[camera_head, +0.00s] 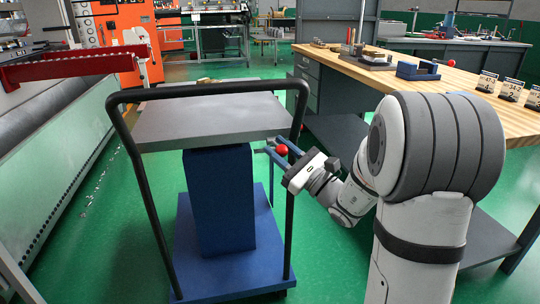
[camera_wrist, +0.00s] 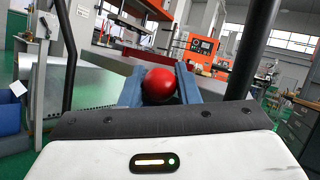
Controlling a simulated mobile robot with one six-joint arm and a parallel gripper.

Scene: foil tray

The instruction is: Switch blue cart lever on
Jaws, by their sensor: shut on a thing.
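The blue cart (camera_head: 215,265) stands on the green floor in the middle of the head view. It has a blue column, a grey top and a black tubular frame. The lever's red ball knob (camera_head: 281,150) shows at the cart's right side, below the top. In the wrist view the red knob (camera_wrist: 159,85) sits between the two blue fingers of my gripper (camera_wrist: 158,88). My gripper (camera_head: 275,149) reaches in from the right and is shut on the knob. The lever's rod is mostly hidden, so I cannot tell its position.
A wooden-topped workbench (camera_head: 460,88) with tools runs along the right. A black upright of the cart's frame (camera_head: 292,190) stands close to my gripper. A long grey-green machine (camera_head: 60,150) stands at the left. Green floor lies free behind the cart.

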